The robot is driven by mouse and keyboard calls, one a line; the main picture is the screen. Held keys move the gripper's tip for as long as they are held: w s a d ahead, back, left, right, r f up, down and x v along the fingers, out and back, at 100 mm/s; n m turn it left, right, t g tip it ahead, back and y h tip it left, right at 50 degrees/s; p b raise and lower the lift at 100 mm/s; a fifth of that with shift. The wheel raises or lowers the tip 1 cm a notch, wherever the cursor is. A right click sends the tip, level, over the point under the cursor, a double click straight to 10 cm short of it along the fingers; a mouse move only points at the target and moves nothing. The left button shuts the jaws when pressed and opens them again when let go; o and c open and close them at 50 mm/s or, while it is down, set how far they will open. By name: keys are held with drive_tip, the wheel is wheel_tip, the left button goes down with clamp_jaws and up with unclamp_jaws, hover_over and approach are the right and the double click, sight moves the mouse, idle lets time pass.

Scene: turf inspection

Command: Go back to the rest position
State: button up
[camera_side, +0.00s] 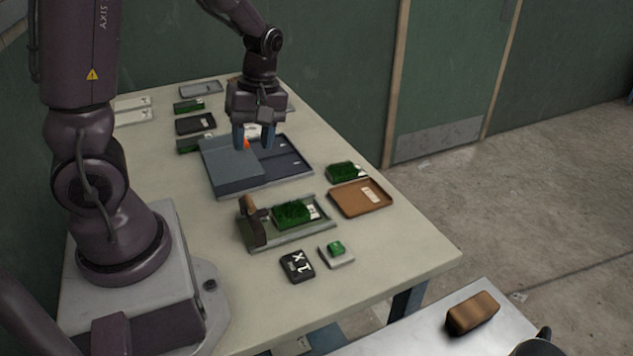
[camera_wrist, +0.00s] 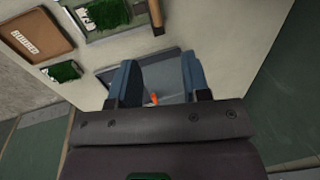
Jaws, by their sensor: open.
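My gripper (camera_side: 254,137) is open above the blue-grey board (camera_side: 230,181) in the middle of the table. In the wrist view the two blue fingers (camera_wrist: 158,82) stand apart, with the board behind them. A small orange thing (camera_side: 247,143) shows by the fingers; it also shows between them in the wrist view (camera_wrist: 154,98). I cannot tell whether it lies on the board or stands up from it. No turf piece shows between the fingers.
A tray with a brown upright (camera_side: 251,222) holds a turf piece (camera_side: 291,213). A brown tray (camera_side: 347,203), another turf piece (camera_side: 341,172), a black "X1" block (camera_side: 297,266) and a small green button (camera_side: 336,247) lie nearby. Several trays line the far left side. The table's front right is clear.

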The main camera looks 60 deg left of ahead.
drive_tip(key=s+d+r+m+t, duration=0.4)
drive_tip(key=d+r+m+t, duration=0.4)
drive_tip(key=d+r+m, duration=0.5)
drive_tip(key=r+m, duration=0.1)
drive_tip(key=m, duration=0.3)
drive_tip(key=shift+d+r+m, duration=0.3)
drive_tip(key=shift+m, duration=0.1)
idle(0.6)
